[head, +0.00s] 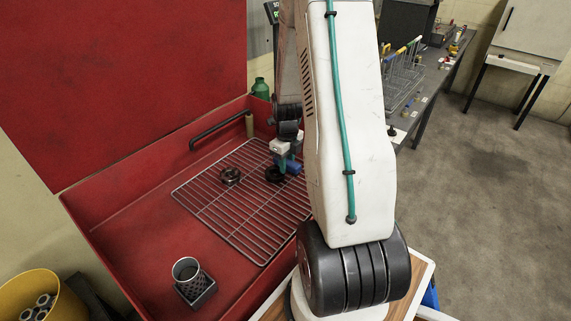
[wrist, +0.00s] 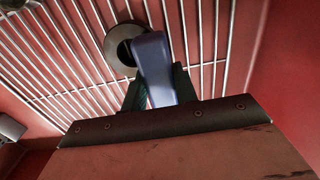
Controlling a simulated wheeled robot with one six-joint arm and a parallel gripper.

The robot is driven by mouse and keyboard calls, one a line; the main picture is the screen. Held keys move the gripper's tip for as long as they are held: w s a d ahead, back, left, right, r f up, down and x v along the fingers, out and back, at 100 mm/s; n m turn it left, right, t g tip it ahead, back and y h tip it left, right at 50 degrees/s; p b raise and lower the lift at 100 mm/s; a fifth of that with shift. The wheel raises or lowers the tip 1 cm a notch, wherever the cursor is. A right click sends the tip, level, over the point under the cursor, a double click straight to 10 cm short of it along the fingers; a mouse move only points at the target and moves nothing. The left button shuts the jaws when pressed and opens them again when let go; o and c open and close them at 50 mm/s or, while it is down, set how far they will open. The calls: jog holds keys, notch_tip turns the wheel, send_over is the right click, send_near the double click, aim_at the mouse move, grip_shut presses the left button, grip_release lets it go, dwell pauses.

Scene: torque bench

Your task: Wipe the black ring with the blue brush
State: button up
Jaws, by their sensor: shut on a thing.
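The blue brush (wrist: 153,62) is held between the two dark green fingers of my gripper (wrist: 158,88), which is shut on it. In the wrist view its far end overlaps a dark ring (wrist: 113,42) lying on the wire rack. Whether the brush touches the ring cannot be told. In the head view my gripper (head: 286,162) is low over the rack at its far right, right by the black ring (head: 273,176). A second, brownish ring (head: 230,175) lies to the left on the same rack.
The wire rack (head: 222,207) lies in a red tray-like basin (head: 135,245) with raised walls. A metal cup in a dark holder (head: 190,280) stands at the front. A green bottle (head: 260,88) stands behind.

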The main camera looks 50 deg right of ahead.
jog(key=shift+r, duration=3)
jog(key=shift+r, duration=1.5)
